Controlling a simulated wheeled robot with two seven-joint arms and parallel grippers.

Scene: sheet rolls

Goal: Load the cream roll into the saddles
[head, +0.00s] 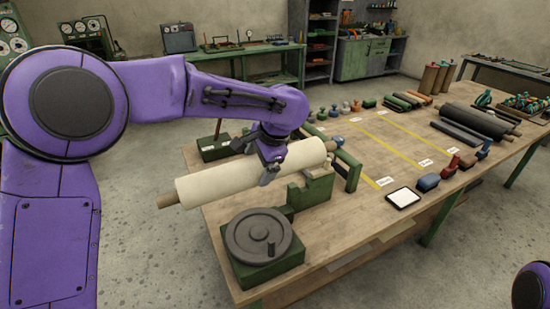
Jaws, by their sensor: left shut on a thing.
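The cream roll (225,181) is at the near left of the workbench, with a brown core end showing at its left. My left gripper (270,172) is shut on it from above, right of its middle. Its left part reaches out past the bench's left edge. Its right end is above and close behind a green upright block (312,190), which looks like a saddle; whether they touch I cannot tell. A dark green block (214,148) stands behind the roll. My right gripper is out of view.
A grey handwheel (257,234) on a green base stands at the bench's near corner. A green bar frame (347,171) is right of the roll. A white-topped pad (403,198) lies near the front edge. Dark rolls (480,120) lie at the far right. The bench middle is clear.

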